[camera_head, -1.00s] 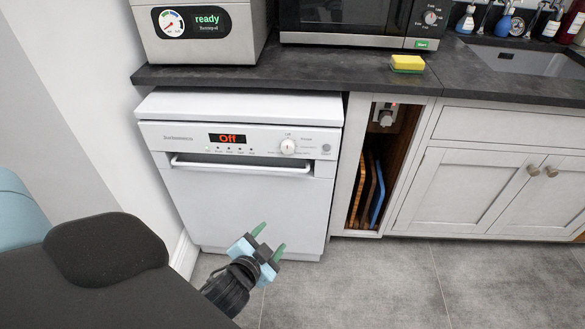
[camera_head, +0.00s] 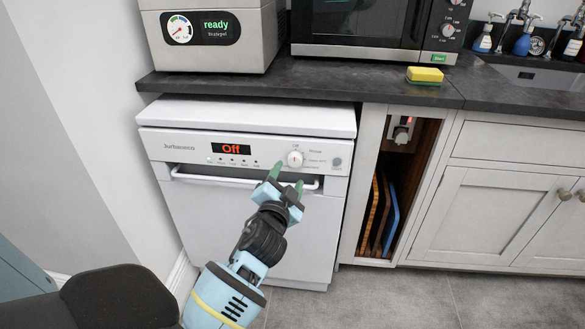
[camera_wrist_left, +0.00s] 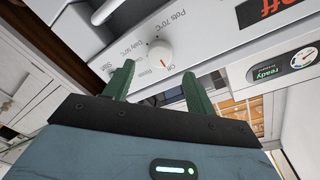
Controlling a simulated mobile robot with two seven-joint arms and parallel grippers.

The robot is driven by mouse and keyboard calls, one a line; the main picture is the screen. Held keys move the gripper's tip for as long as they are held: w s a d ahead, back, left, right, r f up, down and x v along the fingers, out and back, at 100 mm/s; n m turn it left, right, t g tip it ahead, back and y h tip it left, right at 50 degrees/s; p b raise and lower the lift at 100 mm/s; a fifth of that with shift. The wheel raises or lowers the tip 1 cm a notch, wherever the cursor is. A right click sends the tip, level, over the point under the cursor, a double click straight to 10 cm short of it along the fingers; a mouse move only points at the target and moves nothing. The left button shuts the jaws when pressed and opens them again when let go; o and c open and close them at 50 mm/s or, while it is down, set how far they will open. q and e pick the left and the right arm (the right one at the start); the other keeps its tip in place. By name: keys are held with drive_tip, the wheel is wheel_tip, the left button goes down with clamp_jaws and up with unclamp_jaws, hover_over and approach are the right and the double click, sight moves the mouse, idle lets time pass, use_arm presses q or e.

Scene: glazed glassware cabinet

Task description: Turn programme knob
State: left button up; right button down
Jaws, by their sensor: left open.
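The programme knob (camera_head: 295,159) is a round white dial on the right part of the white dishwasher's front panel (camera_head: 190,151). Its red mark points up to "Off", and the display (camera_head: 231,149) reads "Off" in red. My left gripper (camera_head: 286,181) is open and empty, just below the knob in the head view, in front of the door handle. In the left wrist view the knob (camera_wrist_left: 161,56) shows beyond and between the two green fingertips (camera_wrist_left: 158,78), apart from them. My right gripper is not in view.
The dishwasher's bar handle (camera_head: 220,180) runs below the panel. A dark worktop (camera_head: 350,88) overhangs above, with a yellow sponge (camera_head: 425,74), a microwave and a grey "ready" appliance (camera_head: 213,35) on it. Boards (camera_head: 391,218) stand in the open slot at right.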

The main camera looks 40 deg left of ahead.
sight(294, 162)
use_arm(q)
drive_tip(key=shift+x, duration=2.55)
drive_tip(key=c, duration=1)
drive_tip(key=shift+r+m+p, duration=0.2)
drive_tip(key=shift+m+p, duration=0.55)
drive_tip(key=shift+m, duration=0.25)
drive_tip(key=shift+m+p, duration=0.75)
drive_tip(key=shift+m, duration=0.05)
drive_tip(key=shift+m+g+p, duration=0.3)
drive_tip(key=shift+m+p, duration=0.65)
drive_tip(key=shift+m, duration=0.25)
drive_tip(key=shift+m+p, duration=1.15)
drive_tip(key=shift+m, duration=0.55)
drive_tip(key=shift+f, duration=0.1)
